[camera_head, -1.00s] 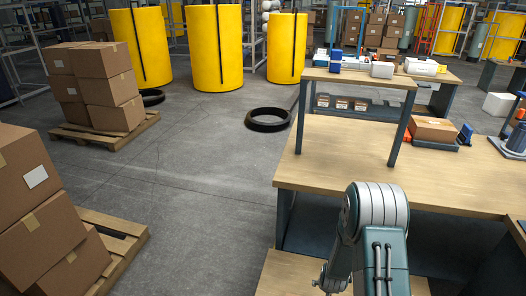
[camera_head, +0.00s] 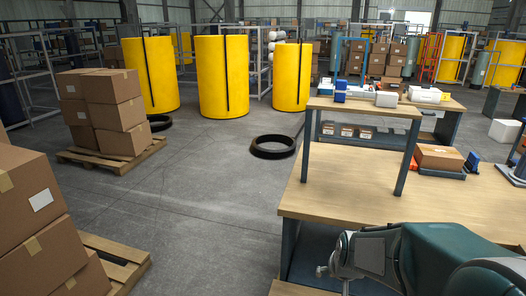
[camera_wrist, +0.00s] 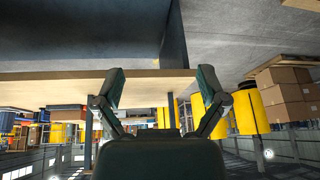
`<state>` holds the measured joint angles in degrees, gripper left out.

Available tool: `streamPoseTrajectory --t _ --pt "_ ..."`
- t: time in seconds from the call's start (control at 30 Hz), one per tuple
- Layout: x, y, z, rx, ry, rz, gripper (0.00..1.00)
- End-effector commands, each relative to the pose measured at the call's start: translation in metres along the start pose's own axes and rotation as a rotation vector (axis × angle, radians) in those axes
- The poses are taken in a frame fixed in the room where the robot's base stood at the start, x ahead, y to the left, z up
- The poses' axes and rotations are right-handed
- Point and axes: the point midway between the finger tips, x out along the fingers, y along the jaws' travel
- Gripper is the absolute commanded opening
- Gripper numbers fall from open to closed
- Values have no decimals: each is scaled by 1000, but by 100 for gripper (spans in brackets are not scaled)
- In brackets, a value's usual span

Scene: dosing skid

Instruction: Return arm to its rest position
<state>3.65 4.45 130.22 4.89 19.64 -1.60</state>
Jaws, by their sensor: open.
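My gripper (camera_wrist: 161,78) shows in the wrist view with its two dark fingers spread wide apart and nothing between them. In the head view my arm is folded at the bottom right, low in front of the wooden workbench (camera_head: 350,190). A small part of my gripper (camera_head: 322,270) shows at the arm's left end, beside the bench's front edge; most of it is hidden. The wrist view is upside down, and the bench's edge (camera_wrist: 50,92) runs across it behind the fingers.
Stacked cartons (camera_head: 105,110) stand on a pallet at the left, with larger boxes (camera_head: 35,215) nearer. Yellow tanks (camera_head: 222,75) stand at the back, and a black ring (camera_head: 274,147) lies on the floor. The bench carries a raised shelf (camera_head: 385,105) and a carton (camera_head: 438,157).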

Motion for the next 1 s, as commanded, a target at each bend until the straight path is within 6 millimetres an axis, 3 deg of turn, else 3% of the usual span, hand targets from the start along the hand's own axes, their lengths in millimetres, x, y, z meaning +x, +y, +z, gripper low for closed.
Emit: streamPoseTrajectory --t 0.1,0.5,0.8,1.0 --pt "-35 -5 6 -16 12 -6 91" --pt "-132 -12 49 -66 29 -12 91" --pt "-188 -11 96 -97 42 -7 91" --pt "-206 -9 119 -108 43 -2 91"
